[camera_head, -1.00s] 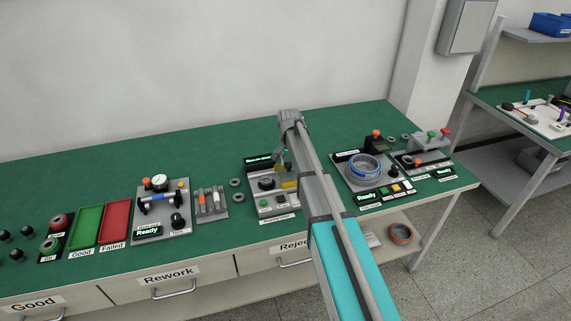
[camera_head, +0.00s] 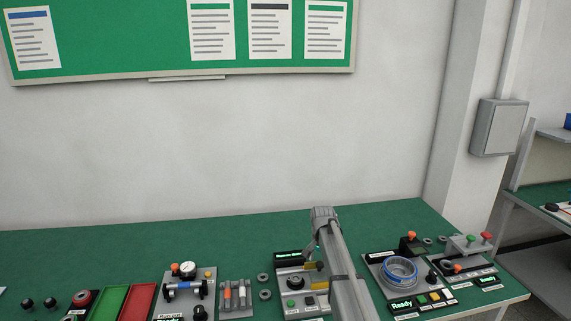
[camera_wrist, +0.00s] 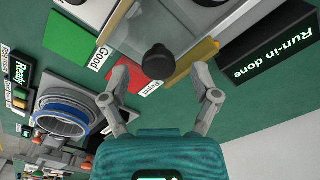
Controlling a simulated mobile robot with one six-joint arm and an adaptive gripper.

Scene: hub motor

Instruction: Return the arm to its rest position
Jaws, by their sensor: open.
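My arm (camera_head: 340,262) reaches out over the green workbench, its wrist end above the station with a dark display near the middle. My gripper (camera_wrist: 164,85) is open in the wrist view, its two grey fingers spread apart with nothing held between them. A black knob (camera_wrist: 158,62) on that station appears between the fingers, beyond them. The station's display (camera_wrist: 276,40) reads "Run-in done". In the head view the gripper is small and partly hidden by the arm.
A station with a blue-ringed hub (camera_head: 400,269) stands right of my arm and also shows in the wrist view (camera_wrist: 62,117). A gauge fixture (camera_head: 185,285) and red tray (camera_head: 138,301) lie left. A wall (camera_head: 230,150) rises behind the bench; a grey box (camera_head: 499,127) hangs at right.

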